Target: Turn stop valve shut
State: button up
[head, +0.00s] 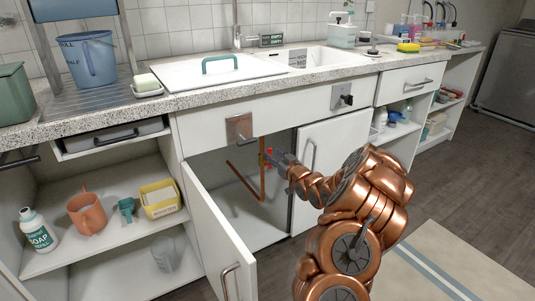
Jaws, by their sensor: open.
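The sink cabinet stands open, and a copper pipe (262,182) runs down inside it. A small red part (268,152), which looks like the stop valve's handle, shows on the pipe near its upper part. My gripper (275,160) is open and reaches into the cabinet opening from the right, with its fingertips right at the red part. I cannot tell whether they touch it or stand around it. The gripper hides part of the valve, and its handle angle is too small to read.
The open cabinet door (217,240) swings out at the left of the opening. Shelves at left hold a soap bottle (38,232) and an orange watering can (87,212). A mat (440,265) lies on the floor.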

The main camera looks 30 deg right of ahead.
aim_at(270, 151)
jog(key=shift+w+b, duration=0.3)
jog(key=shift+w, duration=1.45)
jog(key=shift+c, duration=0.3)
grip_shut()
